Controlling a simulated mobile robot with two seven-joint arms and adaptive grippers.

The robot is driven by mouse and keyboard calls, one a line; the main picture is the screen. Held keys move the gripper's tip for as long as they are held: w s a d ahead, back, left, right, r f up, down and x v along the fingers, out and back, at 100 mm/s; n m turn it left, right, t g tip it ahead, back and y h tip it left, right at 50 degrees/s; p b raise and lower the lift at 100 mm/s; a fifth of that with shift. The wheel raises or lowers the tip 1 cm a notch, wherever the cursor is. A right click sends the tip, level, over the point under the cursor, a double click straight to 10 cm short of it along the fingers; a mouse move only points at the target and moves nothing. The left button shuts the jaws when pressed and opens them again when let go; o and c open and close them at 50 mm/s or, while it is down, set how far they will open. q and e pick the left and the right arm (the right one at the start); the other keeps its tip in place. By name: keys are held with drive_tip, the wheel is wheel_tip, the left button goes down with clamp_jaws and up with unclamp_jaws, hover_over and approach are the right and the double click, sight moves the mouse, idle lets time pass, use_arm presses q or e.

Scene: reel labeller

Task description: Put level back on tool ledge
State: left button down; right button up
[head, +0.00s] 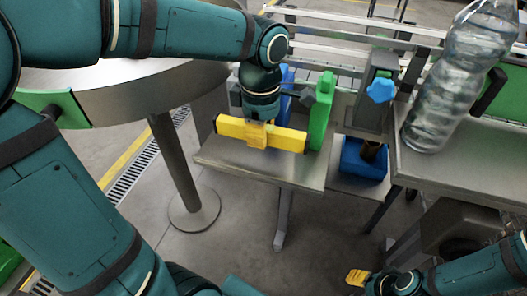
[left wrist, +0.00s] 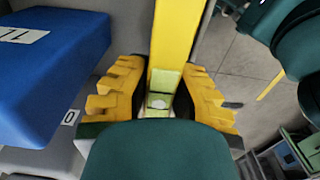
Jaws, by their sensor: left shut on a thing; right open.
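The level is a long yellow bar with black ends (head: 285,138). My left gripper (head: 257,136) is shut on it near its middle. In the left wrist view the level (left wrist: 173,40) runs between the two yellow fingers (left wrist: 160,100), with a pale green vial window visible. In the head view the level is over the metal tool ledge (head: 300,174), roughly along it and slightly tilted in the picture. I cannot tell whether it touches the ledge. My right gripper (head: 357,278) is open and empty, low down at the lower right, away from the ledge.
A green block (head: 321,112) and a blue block (left wrist: 50,70) stand close behind the level. A blue bin (head: 362,160) sits right of the ledge. A round metal table (head: 110,90) is at the left.

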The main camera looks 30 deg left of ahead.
sight(262, 159)
use_arm(q)
drive_tip(key=shift+w+f+b, duration=0.1)
drive_tip(key=shift+f+b, duration=0.6)
drive_tip(key=shift+f, duration=2.1)
drive_tip(key=shift+f, duration=0.15)
drive_tip(key=c, duration=1)
unclamp_jaws()
drive_tip(key=shift+r, duration=0.5)
wheel_tip(262, 159, up, 11)
drive_tip(key=p, duration=0.3)
drive_tip(key=shift+r, duration=0.15)
